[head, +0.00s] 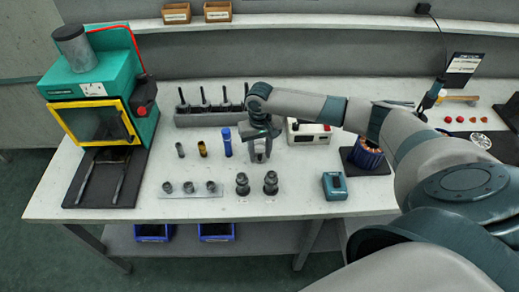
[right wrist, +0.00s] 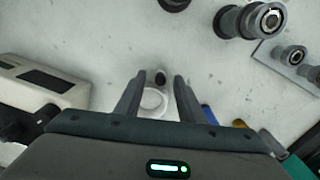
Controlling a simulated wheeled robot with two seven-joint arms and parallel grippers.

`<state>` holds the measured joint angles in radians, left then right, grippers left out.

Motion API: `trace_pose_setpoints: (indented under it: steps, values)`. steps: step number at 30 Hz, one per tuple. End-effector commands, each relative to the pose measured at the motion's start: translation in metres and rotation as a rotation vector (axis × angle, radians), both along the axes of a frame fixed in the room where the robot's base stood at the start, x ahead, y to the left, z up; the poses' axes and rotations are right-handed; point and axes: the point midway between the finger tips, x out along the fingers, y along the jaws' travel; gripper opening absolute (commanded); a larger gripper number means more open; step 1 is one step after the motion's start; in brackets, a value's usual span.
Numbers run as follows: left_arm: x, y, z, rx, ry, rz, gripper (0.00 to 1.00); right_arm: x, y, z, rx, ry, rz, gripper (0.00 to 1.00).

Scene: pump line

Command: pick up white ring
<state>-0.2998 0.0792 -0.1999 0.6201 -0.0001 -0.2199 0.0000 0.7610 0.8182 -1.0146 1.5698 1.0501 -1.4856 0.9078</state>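In the right wrist view a white ring (right wrist: 152,101) lies between the two fingers of my right gripper (right wrist: 158,84). A small dark grey round piece (right wrist: 160,78) shows just beyond it, also between the fingers. The fingers stand apart, with a gap on both sides of the ring, so the gripper is open. In the head view my right gripper (head: 259,156) points down over the middle of the table, right of a blue cylinder (head: 227,142). I cannot make out the ring there. My left gripper is not in view.
Two dark grey fittings (head: 270,183) stand in front of the gripper. A white device (head: 309,132) is close on its right and a tool rack (head: 210,115) behind it. A teal box (head: 335,186) stands front right. A teal press (head: 95,85) fills the left end.

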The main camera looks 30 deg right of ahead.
Motion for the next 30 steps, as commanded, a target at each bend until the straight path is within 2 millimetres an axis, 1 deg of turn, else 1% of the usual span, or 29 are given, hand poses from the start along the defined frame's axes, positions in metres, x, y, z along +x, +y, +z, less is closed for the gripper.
trace_pose_setpoints:
  steps: [8, 9, 11, 12, 13, 23, 26, 30]
  values:
    - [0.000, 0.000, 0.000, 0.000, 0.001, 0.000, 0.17, 0.000, 0.000, 0.000, 0.000, 0.000, 0.000, 0.35]
    - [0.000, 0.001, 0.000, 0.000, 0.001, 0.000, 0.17, 0.000, 0.000, 0.000, 0.000, 0.000, 0.000, 0.26]
    - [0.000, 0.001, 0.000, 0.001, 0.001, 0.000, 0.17, 0.000, 0.000, 0.000, 0.000, 0.000, 0.000, 0.12]
    - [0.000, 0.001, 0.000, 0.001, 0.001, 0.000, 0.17, 0.000, 0.000, 0.000, 0.000, 0.000, 0.000, 0.02]
    - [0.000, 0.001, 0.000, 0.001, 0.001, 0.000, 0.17, 0.000, 0.000, 0.000, 0.000, 0.000, 0.000, 0.00]
    - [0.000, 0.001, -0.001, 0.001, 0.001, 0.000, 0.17, 0.000, 0.000, 0.001, 0.000, 0.000, 0.000, 0.00]
    - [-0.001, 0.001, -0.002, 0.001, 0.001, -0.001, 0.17, 0.001, 0.000, 0.004, 0.001, -0.001, -0.001, 0.00]
    - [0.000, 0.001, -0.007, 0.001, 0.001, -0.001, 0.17, 0.001, 0.000, 0.013, 0.000, -0.002, 0.000, 0.00]
